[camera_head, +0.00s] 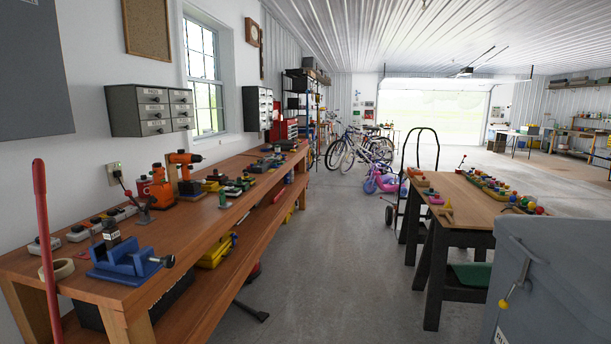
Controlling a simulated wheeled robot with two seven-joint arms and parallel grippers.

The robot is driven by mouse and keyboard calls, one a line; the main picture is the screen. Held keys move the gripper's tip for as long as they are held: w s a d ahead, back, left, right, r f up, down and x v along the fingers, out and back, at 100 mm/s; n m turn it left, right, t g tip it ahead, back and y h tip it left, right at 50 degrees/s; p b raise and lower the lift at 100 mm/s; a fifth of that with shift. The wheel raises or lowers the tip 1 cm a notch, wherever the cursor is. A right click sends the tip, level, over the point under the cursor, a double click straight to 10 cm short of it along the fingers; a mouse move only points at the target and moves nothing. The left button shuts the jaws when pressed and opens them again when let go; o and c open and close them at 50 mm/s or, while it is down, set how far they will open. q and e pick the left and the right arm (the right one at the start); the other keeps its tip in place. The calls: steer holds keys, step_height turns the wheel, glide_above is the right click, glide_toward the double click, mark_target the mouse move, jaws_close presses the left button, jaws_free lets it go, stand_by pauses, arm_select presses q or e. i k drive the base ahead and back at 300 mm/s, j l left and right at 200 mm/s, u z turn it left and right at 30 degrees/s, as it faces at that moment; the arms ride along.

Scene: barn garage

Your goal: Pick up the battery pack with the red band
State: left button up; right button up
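A long wooden workbench (190,232) runs along the left wall, with many small items on it. A row of small dark-and-pale blocks, including one near block (44,246) and one behind it (78,233), lies along the wall side of the bench. They may be battery packs or chargers. More small dark and coloured items (228,187) lie farther along the bench. I cannot make out a red band on any of them at this size. Neither of my grippers is in view.
A blue vise (122,262), tape roll (57,269) and orange drill (184,158) are on the bench. A red pole (46,250) stands before its near end. A second table (470,196) and grey cabinet (560,280) are right. The concrete floor (325,250) between is mostly clear.

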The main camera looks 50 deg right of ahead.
mark_target(215, 174)
steer(key=l+z, duration=0.1)
steer(key=z, duration=0.95)
